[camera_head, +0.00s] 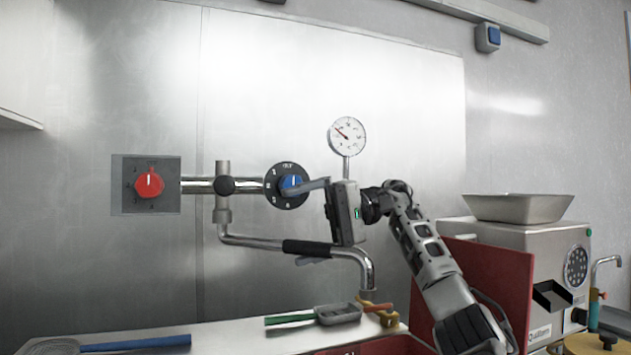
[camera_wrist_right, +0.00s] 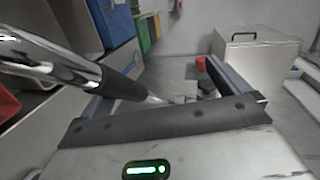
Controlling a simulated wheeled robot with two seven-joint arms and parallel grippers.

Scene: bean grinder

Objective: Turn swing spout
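The swing spout (camera_head: 262,240) is a chrome pipe with a black sleeve (camera_head: 307,248). It hangs from the wall tap and runs right to a downturned outlet (camera_head: 367,274). My right gripper (camera_head: 292,226) is open. Its upper finger reaches left in front of the blue knob (camera_head: 291,184); its lower finger shows partly just below the sleeve. In the right wrist view the spout's black sleeve (camera_wrist_right: 122,85) lies at the left finger, and I cannot tell whether they touch. The space between the fingers looks empty. My left gripper is not in view.
A red knob (camera_head: 149,184) is on the wall plate at left. A round gauge (camera_head: 346,136) stands above my gripper. A grinder (camera_head: 540,250) with a metal tray (camera_head: 518,207) stands at right, behind a red panel (camera_head: 494,285). Tools lie on the counter below the spout.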

